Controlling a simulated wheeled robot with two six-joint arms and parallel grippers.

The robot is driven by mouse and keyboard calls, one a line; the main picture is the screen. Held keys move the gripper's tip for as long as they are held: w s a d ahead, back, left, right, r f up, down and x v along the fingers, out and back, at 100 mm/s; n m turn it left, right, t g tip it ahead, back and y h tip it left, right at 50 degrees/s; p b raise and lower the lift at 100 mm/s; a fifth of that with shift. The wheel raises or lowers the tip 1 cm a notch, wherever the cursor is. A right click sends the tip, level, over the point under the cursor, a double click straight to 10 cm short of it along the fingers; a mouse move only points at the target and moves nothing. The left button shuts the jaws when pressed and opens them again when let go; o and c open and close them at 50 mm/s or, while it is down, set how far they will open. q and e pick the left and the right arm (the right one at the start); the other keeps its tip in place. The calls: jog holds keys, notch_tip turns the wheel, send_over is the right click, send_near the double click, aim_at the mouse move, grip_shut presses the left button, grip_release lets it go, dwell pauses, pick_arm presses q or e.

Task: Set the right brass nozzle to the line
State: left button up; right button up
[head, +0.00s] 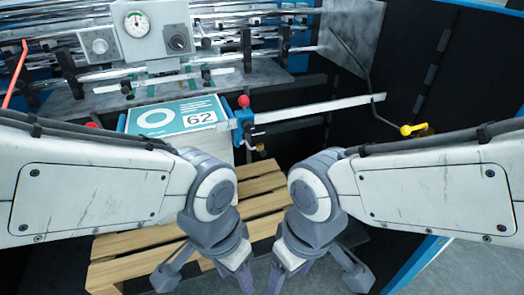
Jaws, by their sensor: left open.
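A small brass nozzle (257,147) shows just right of a blue holder (243,122) with a red ball knob (243,101), at the right edge of the printed stack. It is too small to read its angle, and I cannot make out the line. Another red knob (92,125) shows at the stack's left; any nozzle there is hidden behind my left arm. My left gripper (205,270) is open and empty, low in the view, nearer than the nozzle. My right gripper (318,270) is beside it, its fingers spread, also empty and apart from the nozzle.
The printed stack (150,120) is marked 62. A wooden pallet (260,190) lies below. A pale bar (330,107) runs right from the holder. A yellow handle (413,129) and a bent dark rod (365,70) are at right. Rollers and a gauge panel (150,28) stand behind.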

jog(key=shift+w, duration=0.1)
jog(key=shift+c, duration=1)
jog(key=m+t+y+b, duration=0.1)
jog(key=t+y+b, duration=0.4)
jog(key=t+b, duration=1.15)
send_near(261, 149)
jog(key=w, duration=0.3)
jog(key=shift+w+a+f+t+p, duration=0.15)
jog(key=shift+a+f+t+p, duration=0.15)
jog(key=shift+a, duration=0.25)
jog(key=p+x, duration=0.2)
jog(key=x, duration=0.7)
jog(key=shift+w+a+f, duration=0.1)
jog(key=shift+w+f, duration=0.05)
jog(key=shift+w, duration=0.05)
jog(key=shift+c, duration=0.3)
grip_shut()
